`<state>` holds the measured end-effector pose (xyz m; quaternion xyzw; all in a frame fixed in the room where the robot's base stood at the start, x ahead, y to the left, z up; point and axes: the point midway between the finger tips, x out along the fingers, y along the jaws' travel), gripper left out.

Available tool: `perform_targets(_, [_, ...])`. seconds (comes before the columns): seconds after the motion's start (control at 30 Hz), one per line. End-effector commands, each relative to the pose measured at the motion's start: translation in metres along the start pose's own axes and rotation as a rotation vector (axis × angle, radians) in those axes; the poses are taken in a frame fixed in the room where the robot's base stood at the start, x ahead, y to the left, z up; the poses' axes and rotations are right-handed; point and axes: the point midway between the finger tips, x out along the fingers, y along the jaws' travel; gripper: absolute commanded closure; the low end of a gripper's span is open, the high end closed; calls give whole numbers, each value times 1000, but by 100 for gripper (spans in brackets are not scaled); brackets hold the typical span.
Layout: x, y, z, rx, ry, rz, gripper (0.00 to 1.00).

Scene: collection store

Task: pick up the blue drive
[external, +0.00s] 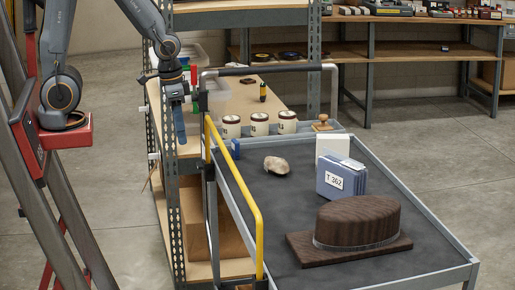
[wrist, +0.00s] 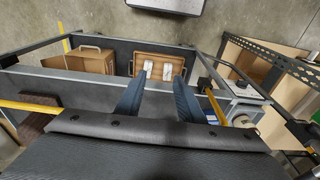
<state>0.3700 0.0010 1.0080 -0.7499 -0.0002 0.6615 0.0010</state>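A small blue block (external: 235,149), which looks like the blue drive, sits at the back left corner of the grey cart top (external: 262,205), close to the yellow rail. I cannot make it out for sure in the wrist view. My gripper (external: 179,122) hangs pointing down, left of the cart and above its level, apart from the block. In the wrist view its two blue fingers (wrist: 158,84) stand apart with nothing held between them. A wooden tray with white items (wrist: 157,66) shows beyond the fingertips, lower down.
A blue-grey box labelled T 362 (external: 338,181), a brown hat-shaped block (external: 357,221), a pale stone (external: 277,165) and a white box (external: 331,146) stand on the cart. Several white jars (external: 259,124) line its back. The yellow rail (external: 236,190) edges the left side.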

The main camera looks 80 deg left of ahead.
Motion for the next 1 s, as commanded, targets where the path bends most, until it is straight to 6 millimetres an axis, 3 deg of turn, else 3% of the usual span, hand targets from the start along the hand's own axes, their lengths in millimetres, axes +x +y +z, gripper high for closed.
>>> perform_targets(0.3, [-40,0,-6,1,4,0,66])
perform_targets(0.47, [-37,-11,-23,125,-19,-25,66])
perform_targets(0.77, [-36,-40,-67,422,-75,-82,66])
perform_targets(1.0, [-29,-84,-120,794,-175,-141,66])
